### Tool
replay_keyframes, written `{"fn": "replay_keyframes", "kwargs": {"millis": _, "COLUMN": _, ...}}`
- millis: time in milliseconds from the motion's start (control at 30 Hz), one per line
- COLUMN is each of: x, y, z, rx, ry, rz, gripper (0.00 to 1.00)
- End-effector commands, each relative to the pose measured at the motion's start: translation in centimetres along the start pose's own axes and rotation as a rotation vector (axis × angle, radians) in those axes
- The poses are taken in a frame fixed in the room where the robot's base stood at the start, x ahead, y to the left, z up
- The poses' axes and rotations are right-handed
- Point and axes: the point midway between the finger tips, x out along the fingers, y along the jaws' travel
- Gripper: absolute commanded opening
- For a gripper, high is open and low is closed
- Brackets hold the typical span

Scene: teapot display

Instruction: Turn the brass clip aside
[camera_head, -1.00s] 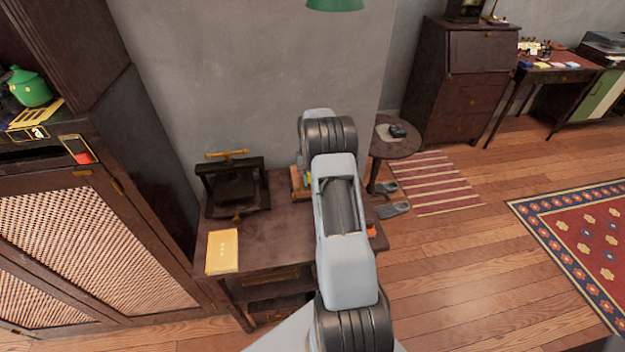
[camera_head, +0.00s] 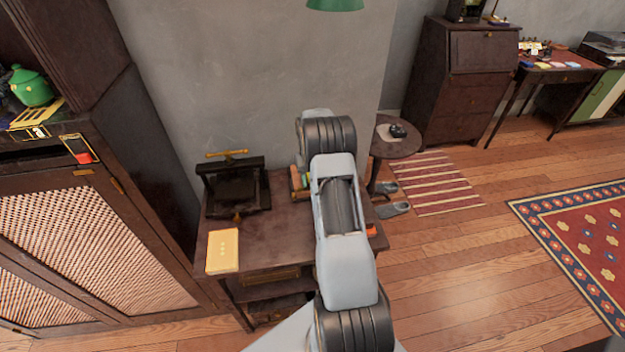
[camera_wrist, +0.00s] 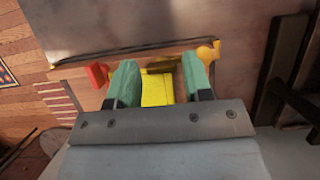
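In the wrist view, a small brass-yellow piece (camera_wrist: 207,52), which looks like the brass clip, sits at the back edge of a wooden item, just right of my right fingertip. My gripper (camera_wrist: 160,68) has two green fingers, spread apart. A bright yellow block (camera_wrist: 157,90) shows in the gap between them, with a dark brass-coloured strip (camera_wrist: 160,67) behind it. I cannot tell whether the fingers touch anything. A red piece (camera_wrist: 96,74) lies just left of the left finger. In the head view my arm hides the gripper and the clip.
The dark side table (camera_head: 275,238) carries a black press with a brass handle (camera_head: 234,188), a yellow booklet (camera_head: 222,250) and a small wooden item (camera_head: 300,184) partly behind my arm. A tall cabinet (camera_head: 75,235) stands left. The wall rises close behind the table.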

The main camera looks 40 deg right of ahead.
Motion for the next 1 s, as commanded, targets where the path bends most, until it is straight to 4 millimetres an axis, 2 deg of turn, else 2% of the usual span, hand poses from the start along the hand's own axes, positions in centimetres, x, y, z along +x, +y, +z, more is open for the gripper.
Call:
{"fn": "replay_keyframes", "kwargs": {"millis": 100, "x": -0.1, "y": 0.0, "z": 0.0, "rx": 0.000, "ry": 0.002, "rz": 0.000, "gripper": 0.55}}
{"fn": "replay_keyframes", "kwargs": {"millis": 333, "x": -0.2, "y": 0.0, "z": -0.1, "rx": 0.001, "ry": 0.004, "rz": -0.001, "gripper": 0.55}}
{"fn": "replay_keyframes", "kwargs": {"millis": 467, "x": -1.1, "y": 0.0, "z": -0.1, "rx": 0.001, "ry": 0.006, "rz": -0.001, "gripper": 0.55}}
{"fn": "replay_keyframes", "kwargs": {"millis": 1000, "x": -11.4, "y": 0.0, "z": 0.0, "rx": 0.001, "ry": 0.006, "rz": -0.001, "gripper": 0.55}}
